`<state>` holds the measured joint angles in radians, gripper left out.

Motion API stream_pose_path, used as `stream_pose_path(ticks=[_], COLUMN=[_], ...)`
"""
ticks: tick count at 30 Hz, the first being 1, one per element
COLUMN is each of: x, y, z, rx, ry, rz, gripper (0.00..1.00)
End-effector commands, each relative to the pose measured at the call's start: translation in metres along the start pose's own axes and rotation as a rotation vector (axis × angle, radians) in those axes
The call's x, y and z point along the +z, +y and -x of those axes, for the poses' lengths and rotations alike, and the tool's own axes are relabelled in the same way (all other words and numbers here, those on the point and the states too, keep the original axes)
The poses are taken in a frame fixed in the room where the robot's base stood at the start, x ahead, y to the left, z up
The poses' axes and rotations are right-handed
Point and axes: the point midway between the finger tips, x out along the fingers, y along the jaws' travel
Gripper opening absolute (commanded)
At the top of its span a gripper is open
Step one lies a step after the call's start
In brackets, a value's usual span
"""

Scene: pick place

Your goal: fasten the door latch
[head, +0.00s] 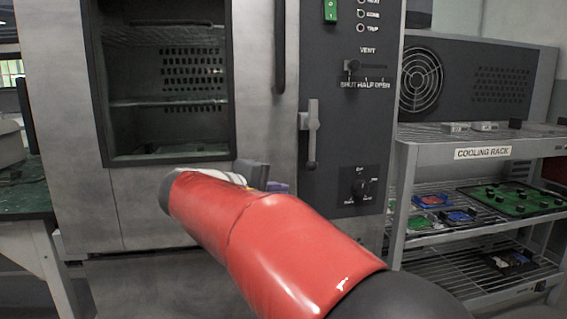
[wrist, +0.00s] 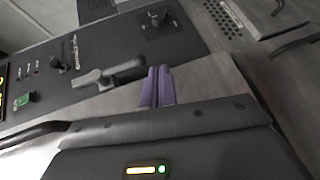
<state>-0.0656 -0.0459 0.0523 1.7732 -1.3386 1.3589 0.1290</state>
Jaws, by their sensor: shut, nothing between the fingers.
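The oven door (head: 255,130) is a grey steel panel with a large window and appears to be closed. The door latch (head: 312,140) is a grey lever on the dark panel right of the door, hanging straight down. In the wrist view the latch (wrist: 110,75) lies nearly sideways, its tip close to my fingers. My gripper (head: 278,187) shows as a bit of purple beyond my red arm, below and left of the latch; most of it is hidden. In the wrist view my gripper (wrist: 157,87) has its purple fingers together and empty. I cannot tell whether they touch the lever.
A long dark door handle (head: 279,45) stands upright above the latch. A vent lever (head: 351,66) and a rotary knob (head: 360,187) sit on the control panel (head: 335,165). A cooling rack (head: 405,190) with circuit boards stands at the right. A green-topped table (head: 25,190) is at the left.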

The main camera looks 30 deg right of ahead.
Motion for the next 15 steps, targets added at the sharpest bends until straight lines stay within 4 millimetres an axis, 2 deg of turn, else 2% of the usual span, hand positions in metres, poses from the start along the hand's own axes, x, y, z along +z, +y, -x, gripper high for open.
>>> stream_pose_path(ticks=[1, 6, 15], x=[-0.014, -0.038, -0.044], y=[0.007, 0.033, 0.042], z=[-0.002, 0.0, 0.002], rx=[0.061, 0.213, 0.259], ry=[-0.006, -0.023, -0.027], rz=[0.009, 0.017, 0.016], gripper=[0.0, 0.0, 0.0])
